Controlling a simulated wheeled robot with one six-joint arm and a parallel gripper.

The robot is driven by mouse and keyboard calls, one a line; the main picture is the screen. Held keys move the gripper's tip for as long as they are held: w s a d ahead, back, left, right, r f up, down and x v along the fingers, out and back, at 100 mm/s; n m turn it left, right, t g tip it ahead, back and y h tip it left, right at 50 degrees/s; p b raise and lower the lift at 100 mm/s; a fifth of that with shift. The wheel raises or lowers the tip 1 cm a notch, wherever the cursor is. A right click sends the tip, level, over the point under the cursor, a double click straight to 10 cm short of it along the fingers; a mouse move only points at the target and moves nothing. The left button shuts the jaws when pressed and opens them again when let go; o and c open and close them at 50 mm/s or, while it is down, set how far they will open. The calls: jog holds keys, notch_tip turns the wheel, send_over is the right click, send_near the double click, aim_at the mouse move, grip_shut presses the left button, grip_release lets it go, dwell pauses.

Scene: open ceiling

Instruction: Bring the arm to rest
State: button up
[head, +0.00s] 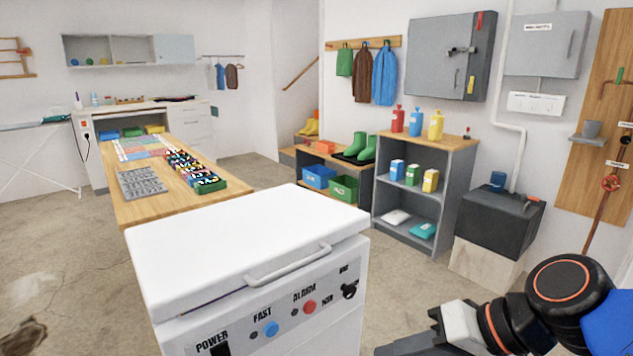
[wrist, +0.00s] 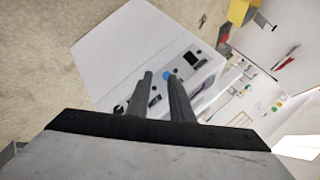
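My arm comes in at the lower right of the head view, and the dark end of my gripper (head: 408,346) is partly cut off by the bottom edge. In the wrist view, the two dark fingers of my gripper (wrist: 158,76) stand apart with nothing between them. Behind them is the front panel of the white chest-like appliance (head: 240,240), which also shows in the wrist view (wrist: 120,50). In the head view, my gripper is to the right of this appliance, with floor showing between them. Its lid is down.
A wooden-topped table (head: 150,212) with trays of parts stands behind the appliance. A grey shelf (head: 455,165) with bottles and boxes is along the wall. A black box (head: 500,218) on a pale wooden block stands right of it. Concrete floor (head: 405,280) is clear between.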

jog(key=d+f+h, duration=0.2)
jog(key=d+h, duration=0.2)
jog(key=d, duration=0.4)
jog(key=w+d+f+h, duration=0.1)
jog(key=d+f+h, duration=0.2)
jog(key=d, duration=0.5)
jog(key=shift+w+t+h, duration=0.15)
jog(key=shift+t+h, duration=0.25)
jog(key=shift+h, duration=0.2)
